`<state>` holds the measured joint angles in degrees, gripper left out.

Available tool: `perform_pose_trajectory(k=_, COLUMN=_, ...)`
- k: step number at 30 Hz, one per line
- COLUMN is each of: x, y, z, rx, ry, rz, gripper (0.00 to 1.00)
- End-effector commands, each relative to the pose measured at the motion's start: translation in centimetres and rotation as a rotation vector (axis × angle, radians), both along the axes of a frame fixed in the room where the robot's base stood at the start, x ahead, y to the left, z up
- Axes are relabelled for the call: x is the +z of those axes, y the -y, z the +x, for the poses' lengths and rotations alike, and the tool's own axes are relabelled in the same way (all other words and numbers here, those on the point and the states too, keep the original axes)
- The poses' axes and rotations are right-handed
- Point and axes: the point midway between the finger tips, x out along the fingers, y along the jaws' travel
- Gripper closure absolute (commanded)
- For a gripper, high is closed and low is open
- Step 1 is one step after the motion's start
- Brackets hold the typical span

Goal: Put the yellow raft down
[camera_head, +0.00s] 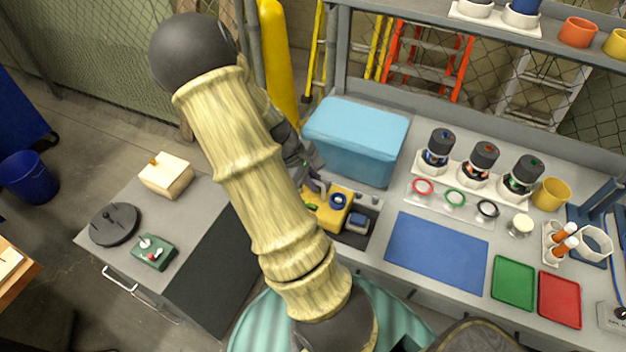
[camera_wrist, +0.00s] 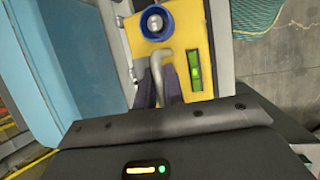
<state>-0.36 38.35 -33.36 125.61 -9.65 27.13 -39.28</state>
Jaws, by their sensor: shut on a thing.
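The yellow raft (camera_head: 326,217) is at the bench's left end in the head view, partly behind my arm. In the wrist view the raft (camera_wrist: 197,42) shows a blue ring (camera_wrist: 156,23), a green level vial (camera_wrist: 195,71) and a bent grey handle (camera_wrist: 159,66). My gripper (camera_head: 317,187) is over the raft in the head view. In the wrist view my gripper (camera_wrist: 160,92) is shut on the handle, one dark finger on each side. I cannot tell whether the raft's underside touches anything.
A light blue box (camera_head: 355,135) stands close behind the raft. A small blue block (camera_head: 357,223) sits just right of it. A blue mat (camera_head: 437,252) lies clear further right, with green (camera_head: 514,282) and red (camera_head: 559,299) trays beyond. A lower grey cabinet (camera_head: 205,215) is at left.

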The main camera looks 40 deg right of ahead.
Motion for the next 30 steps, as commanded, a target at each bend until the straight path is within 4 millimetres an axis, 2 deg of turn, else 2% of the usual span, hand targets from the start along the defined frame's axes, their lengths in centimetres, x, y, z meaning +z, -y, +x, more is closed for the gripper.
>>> perform_pose_trajectory(k=2, x=0.0, y=0.0, z=0.0, rx=0.000, ry=0.000, rz=-0.001, gripper=1.00)
perform_pose_trajectory(k=3, x=0.0, y=0.0, z=0.0, rx=0.000, ry=0.000, rz=0.000, gripper=0.84)
perform_pose_trajectory(k=6, x=0.0, y=0.0, z=0.0, rx=0.000, ry=0.000, rz=0.000, gripper=0.68)
perform_pose_trajectory(k=14, x=0.1, y=0.0, z=0.0, rx=0.000, ry=0.000, rz=0.000, gripper=0.68)
perform_pose_trajectory(k=19, x=0.8, y=-0.3, z=0.4, rx=0.002, ry=0.003, rz=0.000, gripper=0.68)
perform_pose_trajectory(k=23, x=2.4, y=-0.8, z=0.9, rx=0.004, ry=0.005, rz=-0.001, gripper=0.68)
perform_pose_trajectory(k=30, x=6.7, y=-2.4, z=2.2, rx=0.004, ry=0.006, rz=0.000, gripper=0.68)
